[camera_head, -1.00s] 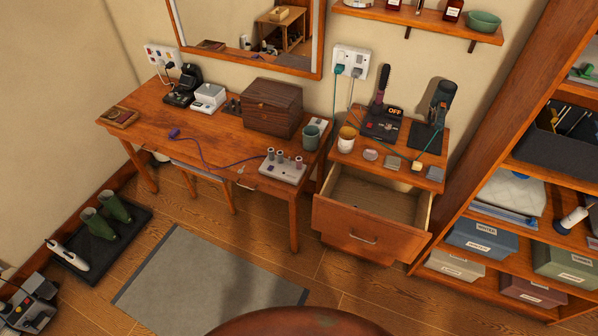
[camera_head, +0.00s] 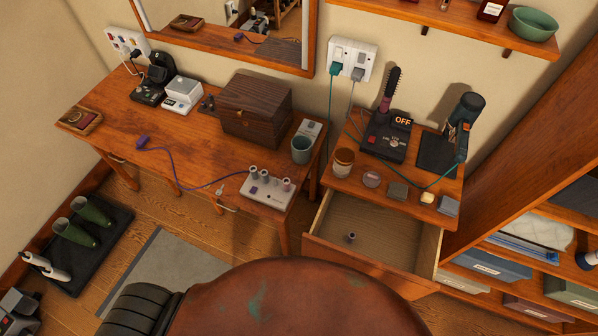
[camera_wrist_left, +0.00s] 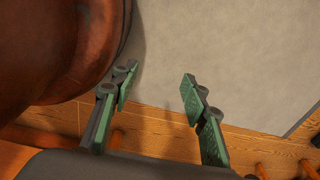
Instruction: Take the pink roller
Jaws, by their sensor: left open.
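A pale roller stand (camera_head: 268,190) sits at the right front corner of the wooden dressing table. Small rollers stand upright on it; the right one (camera_head: 286,184) looks pinkish, the others greyish, but they are small and hard to tell apart. Another small roller (camera_head: 351,237), dark or purplish, is inside the open drawer. My left gripper (camera_wrist_left: 156,102) shows only in the left wrist view, open and empty above the floor and a grey rug, with no roller near its fingers. My right gripper is not in view.
The open drawer (camera_head: 370,262) juts out under the small cabinet at right. A purple cord (camera_head: 180,180) crosses the table to the stand. A green-grey cup (camera_head: 301,150) and a wooden box (camera_head: 258,108) stand behind the stand. Shelves stand at the far right.

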